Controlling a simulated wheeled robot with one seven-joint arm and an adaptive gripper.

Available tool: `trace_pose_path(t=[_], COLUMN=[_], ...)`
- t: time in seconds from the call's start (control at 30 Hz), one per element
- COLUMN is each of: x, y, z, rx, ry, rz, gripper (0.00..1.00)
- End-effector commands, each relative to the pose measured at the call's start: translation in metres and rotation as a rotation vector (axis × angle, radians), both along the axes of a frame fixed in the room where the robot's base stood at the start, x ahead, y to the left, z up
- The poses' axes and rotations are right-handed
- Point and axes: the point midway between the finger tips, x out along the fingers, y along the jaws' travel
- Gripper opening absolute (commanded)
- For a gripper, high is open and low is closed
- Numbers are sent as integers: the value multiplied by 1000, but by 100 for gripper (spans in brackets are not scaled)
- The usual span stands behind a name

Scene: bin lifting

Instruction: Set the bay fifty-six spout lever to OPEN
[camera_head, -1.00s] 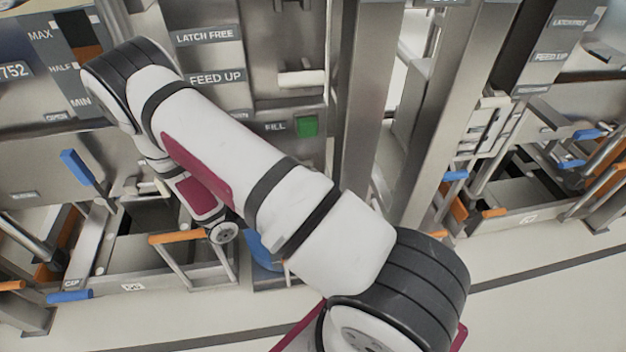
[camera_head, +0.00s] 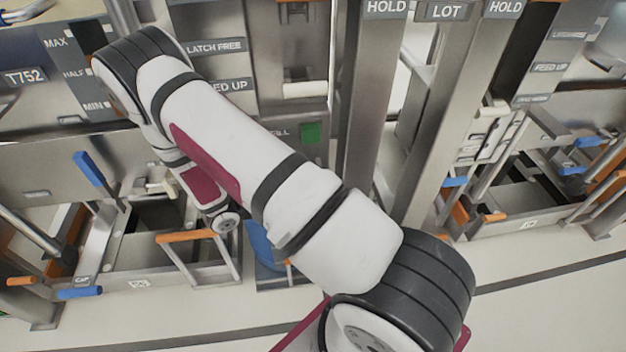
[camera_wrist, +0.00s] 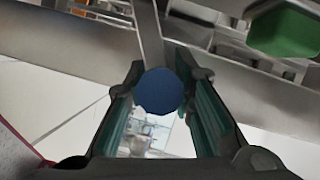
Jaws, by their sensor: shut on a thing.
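In the wrist view a round blue lever end (camera_wrist: 158,92) sits between the two fingers of my gripper (camera_wrist: 160,105), which is shut on it. A grey metal lever bar (camera_wrist: 149,30) runs up from the blue end. In the head view my arm crosses the middle, and my fingers and the held lever cannot be made out there. I cannot read a bay number fifty-six or an OPEN mark in either view.
A green square (camera_head: 310,132) is on the panel beside my arm; a green block (camera_wrist: 285,28) also shows in the wrist view. A blue lever (camera_head: 88,168) and an orange-topped frame (camera_head: 186,236) stand left. Steel posts (camera_head: 370,110) rise right. The front floor is clear.

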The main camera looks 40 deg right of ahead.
Motion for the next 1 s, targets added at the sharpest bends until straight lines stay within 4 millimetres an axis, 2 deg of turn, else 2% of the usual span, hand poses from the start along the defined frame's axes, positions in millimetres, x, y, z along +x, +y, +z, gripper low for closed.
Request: trace_pose_path(t=[0.03,0.07,0.13,0.43,0.57,0.67,1.0], x=[2,2,2,1,3,6,21], y=[0,0,0,0,8,22,87], z=[2,2,2,1,2,3,10], rx=[-5,-5,-5,-3,-3,0,-1], ry=[-3,-4,-3,-2,-2,-3,-3], rz=[4,5,4,2,3,5,6], gripper=[0,27,43,43,43,43,43])
